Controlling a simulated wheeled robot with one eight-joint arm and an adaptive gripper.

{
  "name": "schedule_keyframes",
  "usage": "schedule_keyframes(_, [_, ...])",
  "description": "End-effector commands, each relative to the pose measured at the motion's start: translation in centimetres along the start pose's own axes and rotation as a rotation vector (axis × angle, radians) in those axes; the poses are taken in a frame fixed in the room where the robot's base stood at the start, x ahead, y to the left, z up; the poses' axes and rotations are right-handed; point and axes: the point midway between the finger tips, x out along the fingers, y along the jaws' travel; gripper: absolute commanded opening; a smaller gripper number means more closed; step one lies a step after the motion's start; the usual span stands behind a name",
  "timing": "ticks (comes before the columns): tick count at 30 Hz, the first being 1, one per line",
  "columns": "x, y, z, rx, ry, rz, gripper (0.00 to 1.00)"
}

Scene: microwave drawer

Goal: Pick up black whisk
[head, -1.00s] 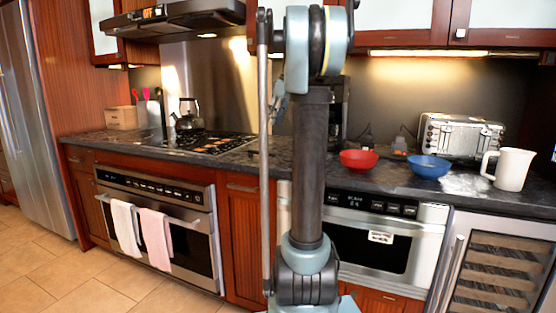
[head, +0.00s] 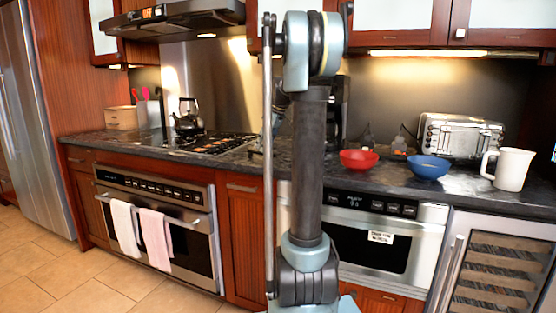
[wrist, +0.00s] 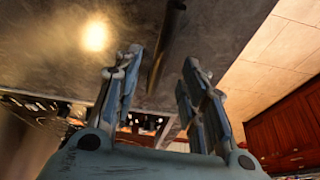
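A dark, slim rod-like thing (wrist: 168,38), which looks like the black whisk's handle, shows in the wrist view at the top middle, over the dark countertop. Its lower end reaches down between the fingers of my gripper (wrist: 161,64). The fingers stand apart on either side of it, with a gap on both sides. I cannot tell how far the rod is from the fingertips in depth. The whisk's wire end is not visible. In the head view my upright arm hides this stretch of counter, and I cannot make out the whisk there.
The dark countertop (head: 470,186) holds a red bowl (head: 358,160), a blue bowl (head: 428,167), a toaster (head: 458,137) and a white mug (head: 508,168) on the right. A kettle (head: 188,118) stands by the stovetop (head: 205,142). Upper cabinets (head: 400,22) hang above.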

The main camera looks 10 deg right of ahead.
Motion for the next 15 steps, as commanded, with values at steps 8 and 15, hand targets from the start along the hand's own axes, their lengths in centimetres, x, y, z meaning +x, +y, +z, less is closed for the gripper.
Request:
schedule_keyframes(8, [3.5,0.2,0.1,-0.002,0.0,0.0,0.38])
schedule_keyframes(15, [3.9,0.2,0.2,-0.001,0.0,0.0,0.38])
